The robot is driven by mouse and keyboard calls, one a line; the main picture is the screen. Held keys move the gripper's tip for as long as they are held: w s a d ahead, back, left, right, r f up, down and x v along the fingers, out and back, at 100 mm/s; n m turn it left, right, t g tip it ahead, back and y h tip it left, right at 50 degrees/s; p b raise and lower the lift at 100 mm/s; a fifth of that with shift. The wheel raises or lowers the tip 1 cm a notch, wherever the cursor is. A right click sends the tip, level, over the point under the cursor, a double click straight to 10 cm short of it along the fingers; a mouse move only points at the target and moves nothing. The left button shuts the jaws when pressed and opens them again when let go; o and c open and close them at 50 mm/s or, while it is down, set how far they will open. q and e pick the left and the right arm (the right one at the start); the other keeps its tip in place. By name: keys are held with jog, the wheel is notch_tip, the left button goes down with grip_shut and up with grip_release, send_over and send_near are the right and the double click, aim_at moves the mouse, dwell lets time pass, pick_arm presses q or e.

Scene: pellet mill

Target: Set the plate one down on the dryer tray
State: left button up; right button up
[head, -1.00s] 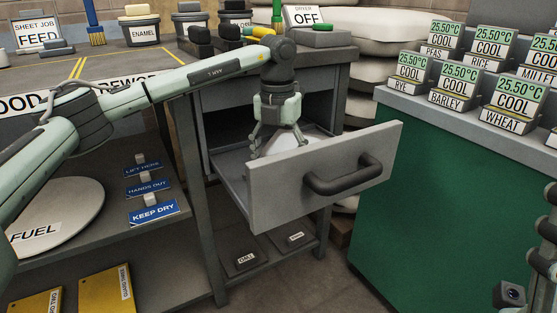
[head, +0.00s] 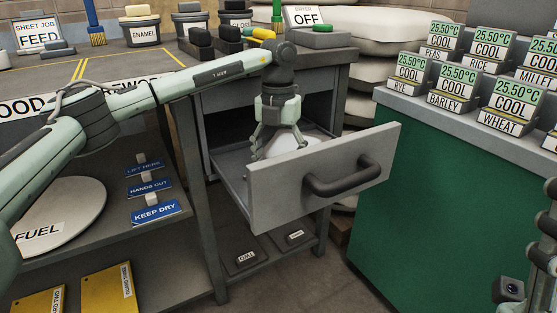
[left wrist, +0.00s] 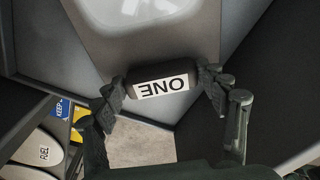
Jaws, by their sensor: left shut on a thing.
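My left gripper (head: 272,148) reaches down into an open grey drawer (head: 320,178) under the bench. In the left wrist view the gripper (left wrist: 163,88) is shut on the dark grip of plate one (left wrist: 165,72), whose white label reads ONE upside down. In the head view the fingers and drawer front hide most of the plate; a pale surface shows beside the fingers. I cannot tell whether the plate touches the drawer floor. No label in view names the dryer tray.
A DRYER OFF sign (head: 305,17) stands on the bench above the drawer. A green counter (head: 440,190) with several temperature signs is close on the right. Shelves at left hold a FUEL disc (head: 70,207) and blue plates (head: 155,211).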

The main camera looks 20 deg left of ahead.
pick_arm(q)
jog(key=shift+r+p, duration=0.3)
jog(key=shift+p, duration=0.1)
dwell(0.3)
jog(key=o, duration=1.8)
jog(key=shift+o, duration=0.9)
jog(key=shift+s+f, duration=0.1)
jog(key=shift+f, duration=0.05)
jog(key=shift+r, duration=0.25)
jog(key=r+p, duration=0.3)
jog(key=r, duration=0.1)
jog(key=r+p, duration=0.3)
jog(key=r, duration=0.1)
jog(key=shift+w+r+p, duration=0.2)
jog(key=shift+r+p, duration=0.15)
jog(key=shift+a, duration=0.1)
